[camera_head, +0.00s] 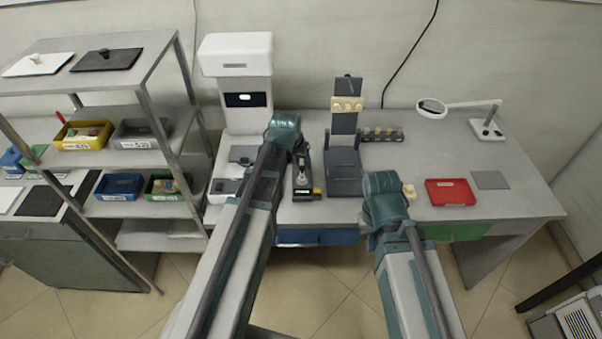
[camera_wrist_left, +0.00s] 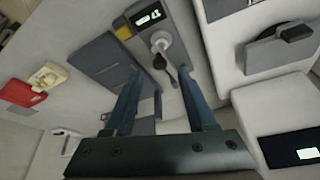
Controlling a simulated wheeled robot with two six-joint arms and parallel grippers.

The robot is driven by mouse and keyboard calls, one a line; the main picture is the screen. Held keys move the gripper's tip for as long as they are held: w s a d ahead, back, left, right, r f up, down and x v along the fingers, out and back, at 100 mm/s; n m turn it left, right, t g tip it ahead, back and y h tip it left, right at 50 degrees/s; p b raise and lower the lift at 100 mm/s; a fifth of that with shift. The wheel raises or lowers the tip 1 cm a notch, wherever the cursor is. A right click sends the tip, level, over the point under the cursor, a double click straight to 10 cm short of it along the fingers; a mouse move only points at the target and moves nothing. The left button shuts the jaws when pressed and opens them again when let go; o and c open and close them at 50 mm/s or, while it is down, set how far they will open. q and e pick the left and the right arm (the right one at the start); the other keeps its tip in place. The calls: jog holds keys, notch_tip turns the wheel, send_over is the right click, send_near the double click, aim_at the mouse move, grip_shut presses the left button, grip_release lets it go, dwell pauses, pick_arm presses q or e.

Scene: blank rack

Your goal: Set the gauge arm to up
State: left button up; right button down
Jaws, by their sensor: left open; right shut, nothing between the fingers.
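The gauge (camera_head: 303,187) stands on the bench in front of my left arm, a dark narrow base with a small display and a yellow part. In the left wrist view the gauge (camera_wrist_left: 150,18) shows its lit display, a pale round post and a short arm with a dark knob (camera_wrist_left: 160,62). My left gripper (camera_wrist_left: 160,72) is open, its two blue fingers on either side of the knob in the picture. I cannot tell whether they touch it. My right gripper's end (camera_head: 385,195) is over the bench's front; its fingers are hidden by its wrist.
A grey stand (camera_head: 344,172) is just right of the gauge, and a white machine (camera_head: 243,118) is behind to the left. A red tray (camera_head: 451,192) and a beige block (camera_head: 409,190) are near my right arm. A shelf (camera_head: 160,97) with bins stands left.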

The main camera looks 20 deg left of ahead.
aim_at(302, 167)
pick_arm(q)
jog(key=b+x, duration=0.2)
jog(key=x, duration=0.1)
jog(key=shift+w+f, duration=0.15)
jog(key=shift+f, duration=0.15)
pick_arm(e)
notch_tip(302, 167, down, 3)
jog(key=shift+f, duration=0.15)
pick_arm(q)
jog(key=shift+r, duration=0.1)
grip_shut()
dwell(0.8)
